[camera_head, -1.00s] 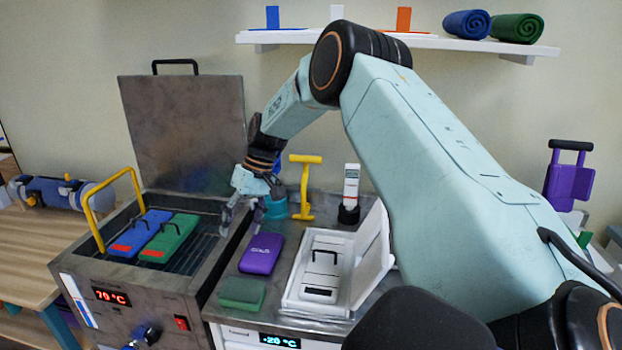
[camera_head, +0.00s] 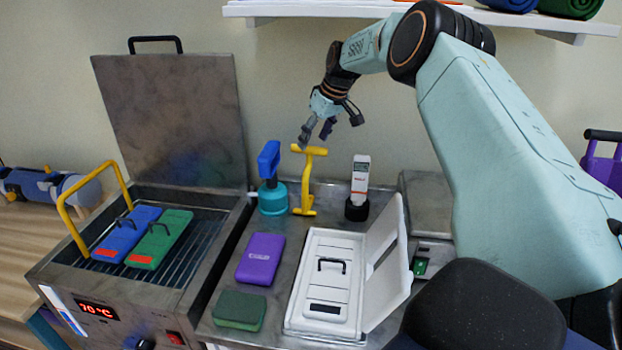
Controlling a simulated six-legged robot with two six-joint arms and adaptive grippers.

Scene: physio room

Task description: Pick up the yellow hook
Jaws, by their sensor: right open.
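The yellow hook (camera_head: 307,183) stands upright on the grey metal counter, with a crossbar at its top and a foot at its base. My right gripper (camera_head: 317,138) is open and points down just above the hook's crossbar. The fingers overlap the top of the hook in the picture; I cannot tell whether they touch it. Nothing is held. My left gripper is not in view.
A teal bottle with a blue top (camera_head: 272,190) stands close left of the hook. A white handheld device (camera_head: 360,185) stands to its right. An open white box (camera_head: 325,280), a purple pack (camera_head: 260,258) and a green sponge (camera_head: 240,310) lie in front. An open heater (camera_head: 150,290) is left.

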